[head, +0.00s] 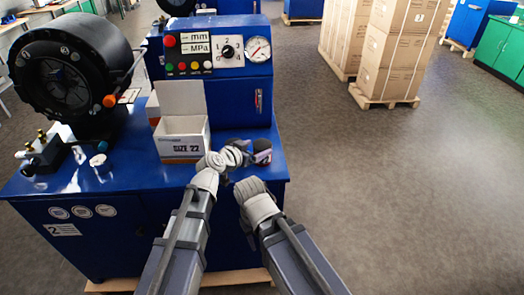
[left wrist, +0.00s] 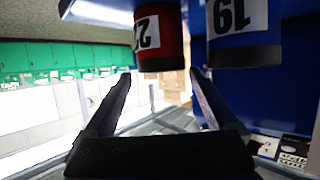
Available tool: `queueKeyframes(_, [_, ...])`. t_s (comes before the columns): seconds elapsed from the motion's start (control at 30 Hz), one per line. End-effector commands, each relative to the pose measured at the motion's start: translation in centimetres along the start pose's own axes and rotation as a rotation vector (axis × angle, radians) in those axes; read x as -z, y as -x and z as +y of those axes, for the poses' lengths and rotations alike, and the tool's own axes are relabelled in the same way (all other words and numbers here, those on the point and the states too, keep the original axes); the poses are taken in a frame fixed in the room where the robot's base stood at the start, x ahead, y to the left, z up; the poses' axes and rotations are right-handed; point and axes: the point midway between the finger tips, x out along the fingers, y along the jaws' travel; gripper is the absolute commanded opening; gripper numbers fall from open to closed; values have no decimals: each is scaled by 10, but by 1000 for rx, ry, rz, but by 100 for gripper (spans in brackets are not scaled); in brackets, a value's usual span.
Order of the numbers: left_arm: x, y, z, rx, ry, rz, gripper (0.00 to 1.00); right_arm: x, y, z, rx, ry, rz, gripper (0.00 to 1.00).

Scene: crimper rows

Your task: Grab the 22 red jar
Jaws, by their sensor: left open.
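The red jar (left wrist: 160,38) shows in the left wrist view, upside down in the picture, with a white label reading 22 and a dark end. It lies ahead of the fingertips of my left gripper (left wrist: 161,76), in line with the gap between them. The fingers are apart and nothing is held. In the head view my left gripper (head: 246,147) is at the right part of the blue bench top, beside a small dark jar (head: 263,157) whose label is too small to read. My right arm shows, but its gripper does not.
A blue jar (left wrist: 243,35) labelled 19 stands close beside the red one. An open white box (head: 183,140) marked SIZE 22 is left of my left gripper on the blue bench (head: 75,188). A blue control panel (head: 217,55) rises behind. Stacked cartons (head: 395,50) stand on the floor.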

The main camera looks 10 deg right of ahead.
Motion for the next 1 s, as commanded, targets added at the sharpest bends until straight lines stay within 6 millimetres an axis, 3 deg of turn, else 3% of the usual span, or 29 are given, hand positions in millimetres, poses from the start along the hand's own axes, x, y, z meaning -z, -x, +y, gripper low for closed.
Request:
queueKeyframes(0.2, [0,-2,0,0,0,0,92,0,-1,0,0,0,0,50])
queueKeyframes(0.47, [-1,-26,-1,-1,-1,-1,92,1,-11,-1,0,0,0,50])
queueKeyframes(0.67, [0,-30,0,-1,-1,0,92,1,-12,-1,0,0,0,50])
queueKeyframes(1.0, [-2,-74,-3,-1,-1,0,92,2,-30,-3,0,0,0,50])
